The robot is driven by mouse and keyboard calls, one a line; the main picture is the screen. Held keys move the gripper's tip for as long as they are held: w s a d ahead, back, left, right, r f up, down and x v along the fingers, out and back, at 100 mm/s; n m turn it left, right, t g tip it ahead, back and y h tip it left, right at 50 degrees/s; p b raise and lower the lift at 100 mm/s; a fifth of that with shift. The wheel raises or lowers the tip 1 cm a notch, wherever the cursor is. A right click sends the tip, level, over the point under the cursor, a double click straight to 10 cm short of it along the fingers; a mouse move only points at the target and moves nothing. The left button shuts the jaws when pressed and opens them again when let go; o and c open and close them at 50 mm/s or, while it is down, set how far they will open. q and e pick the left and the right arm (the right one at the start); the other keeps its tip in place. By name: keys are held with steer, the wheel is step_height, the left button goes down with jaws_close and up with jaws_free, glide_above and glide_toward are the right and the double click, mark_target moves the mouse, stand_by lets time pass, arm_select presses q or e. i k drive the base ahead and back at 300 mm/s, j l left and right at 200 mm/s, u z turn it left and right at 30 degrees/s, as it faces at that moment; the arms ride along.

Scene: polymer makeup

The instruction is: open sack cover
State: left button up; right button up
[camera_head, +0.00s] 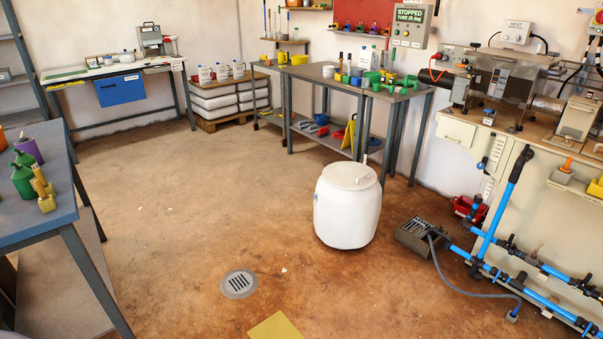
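No sack cover can be made out for certain. A white rounded drum-like container (347,212) stands upright on the floor right of the middle, with a flat lid (349,176) on top that looks closed. White stacked blocks that may be sacks or containers (215,104) rest on a wooden pallet (208,124) at the back, with several white jugs (222,72) on top. A flat yellow piece (275,327) shows at the bottom edge, cut off by the frame. Neither of my grippers is in view.
A blue-grey table (40,220) with bottles stands at the left. A workbench (340,84) with coloured containers is at the back. Machinery (500,85) and blue pipes (505,205) fill the right. A floor drain (239,284) lies in the open floor between.

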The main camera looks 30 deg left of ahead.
mark_target(345, 175)
steer(key=u, duration=0.5)
steer(key=z, duration=0.2)
steer(key=i+j+z, duration=0.1)
steer(key=i+z, duration=0.3)
steer(key=i+j+z, duration=0.2)
steer(key=z, duration=0.15)
steer(key=i+j+z, duration=0.3)
steer(key=i+j, duration=0.25)
steer(key=j, duration=0.15)
steer(key=i+j, duration=0.6)
steer(key=j, duration=0.2)
steer(key=i+j+z, duration=0.1)
steer(key=i+j, duration=0.2)
steer(key=j, duration=0.15)
steer(key=i+j, duration=0.55)
steer(key=j, duration=0.3)
steer(key=i+j+z, duration=0.1)
steer(key=i+j, duration=0.2)
steer(key=j, duration=0.15)
